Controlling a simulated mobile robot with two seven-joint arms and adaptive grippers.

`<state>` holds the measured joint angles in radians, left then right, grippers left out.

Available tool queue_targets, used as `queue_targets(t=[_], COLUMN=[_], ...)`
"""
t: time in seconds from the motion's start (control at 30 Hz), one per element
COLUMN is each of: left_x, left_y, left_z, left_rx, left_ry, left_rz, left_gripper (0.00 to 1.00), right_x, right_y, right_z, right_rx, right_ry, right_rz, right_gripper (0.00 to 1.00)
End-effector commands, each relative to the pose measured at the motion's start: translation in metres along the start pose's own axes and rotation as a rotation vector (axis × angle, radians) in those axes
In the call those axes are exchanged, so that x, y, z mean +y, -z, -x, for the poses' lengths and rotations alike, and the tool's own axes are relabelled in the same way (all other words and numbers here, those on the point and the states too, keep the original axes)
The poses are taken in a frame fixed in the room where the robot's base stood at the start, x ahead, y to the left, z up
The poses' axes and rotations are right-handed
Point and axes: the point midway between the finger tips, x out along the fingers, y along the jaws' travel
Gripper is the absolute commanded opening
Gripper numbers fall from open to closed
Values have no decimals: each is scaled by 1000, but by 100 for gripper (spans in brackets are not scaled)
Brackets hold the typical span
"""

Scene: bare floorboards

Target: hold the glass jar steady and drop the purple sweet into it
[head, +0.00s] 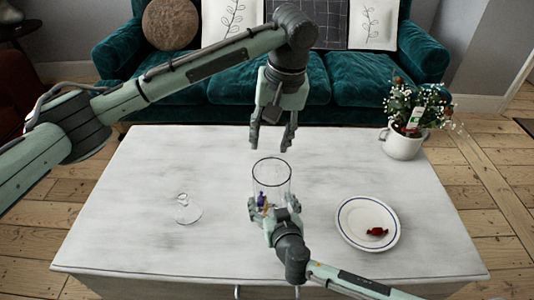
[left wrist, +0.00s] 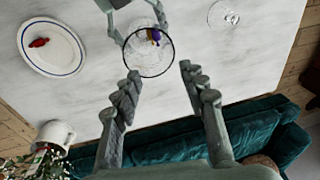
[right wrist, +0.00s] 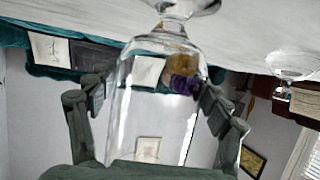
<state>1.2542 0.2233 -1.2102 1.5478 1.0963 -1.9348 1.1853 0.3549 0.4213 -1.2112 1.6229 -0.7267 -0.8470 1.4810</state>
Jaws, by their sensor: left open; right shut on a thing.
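The clear glass jar (head: 272,172) stands upright on the white table in the head view. My right gripper (head: 272,205) is shut around its lower part, with a finger on each side. The purple sweet (head: 262,200) lies inside the jar, low down, with a yellow-orange piece beside it. Both show through the glass in the right wrist view, where the purple sweet (right wrist: 182,85) touches the orange piece (right wrist: 180,62). My left gripper (head: 270,146) is open and empty, pointing down just above and behind the jar's rim. In the left wrist view the jar's round rim (left wrist: 148,75) lies beyond its fingertips.
A white plate (head: 349,232) with a blue ring holds a red sweet (head: 377,232) on the right. A white flowerpot (head: 402,145) stands at the back right corner. A teal sofa (head: 230,115) is behind the table (head: 130,180).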

Motion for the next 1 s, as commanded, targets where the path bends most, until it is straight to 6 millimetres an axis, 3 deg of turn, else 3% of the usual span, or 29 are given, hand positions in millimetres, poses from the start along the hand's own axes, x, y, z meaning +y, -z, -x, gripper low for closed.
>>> queue_targets(t=[0.1,0.3,1.0], left_x=[1,0,0], left_y=[0,0,0], left_z=[21,38,39], left_rx=[2,1,0], left_ry=[-1,0,0], left_rz=[-1,0,0], left_gripper=[42,42,42], right_x=[0,0,0], right_y=[0,0,0], right_z=[0,0,0], right_rx=[1,1,1], right_ry=[0,0,0], right_rz=[0,0,0], right_gripper=[26,26,26])
